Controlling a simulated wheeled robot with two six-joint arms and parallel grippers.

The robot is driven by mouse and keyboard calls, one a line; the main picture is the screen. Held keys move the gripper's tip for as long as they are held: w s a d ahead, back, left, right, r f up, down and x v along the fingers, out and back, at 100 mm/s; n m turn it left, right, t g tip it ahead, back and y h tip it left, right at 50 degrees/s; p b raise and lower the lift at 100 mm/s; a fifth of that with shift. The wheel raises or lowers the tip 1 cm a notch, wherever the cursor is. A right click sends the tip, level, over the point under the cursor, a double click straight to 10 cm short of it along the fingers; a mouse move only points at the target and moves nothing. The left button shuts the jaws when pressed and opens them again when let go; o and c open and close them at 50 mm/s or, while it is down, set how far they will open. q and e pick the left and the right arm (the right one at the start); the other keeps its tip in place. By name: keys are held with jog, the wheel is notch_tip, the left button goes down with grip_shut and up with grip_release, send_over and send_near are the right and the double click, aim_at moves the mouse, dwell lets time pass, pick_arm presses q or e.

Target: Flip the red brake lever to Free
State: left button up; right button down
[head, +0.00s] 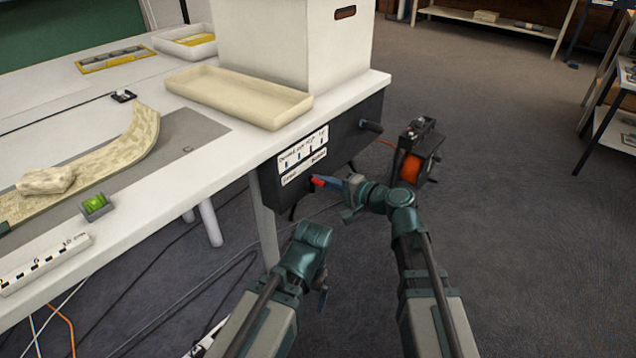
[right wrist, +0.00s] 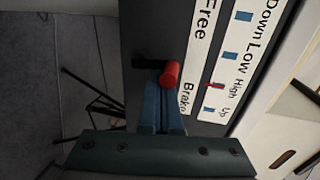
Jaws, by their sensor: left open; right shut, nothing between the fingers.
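The red brake lever (head: 317,181) sticks out from the dark control panel (head: 345,138) under the table edge. In the right wrist view the red knob (right wrist: 170,74) sits between the words Free and Brake, closer to Brake, with a dark shaft beside it. My right gripper (head: 330,184) is shut and empty, its blue fingertips (right wrist: 156,88) right at the knob. I cannot tell whether they touch it. My left gripper (head: 322,303) is open and hangs low, below and apart from the panel; its fingers are small and partly hidden.
Above the panel the white tabletop (head: 356,98) carries a cream tray (head: 240,97) and a large white box (head: 290,45). A dark device with an orange reel (head: 411,168) stands right of my right gripper. Cables run across the floor.

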jog(key=shift+s+a, duration=0.2)
jog(key=shift+s, duration=0.1)
jog(key=s+d, duration=0.2)
jog(key=d, duration=0.5)
jog(key=shift+s, duration=0.25)
dwell(0.3)
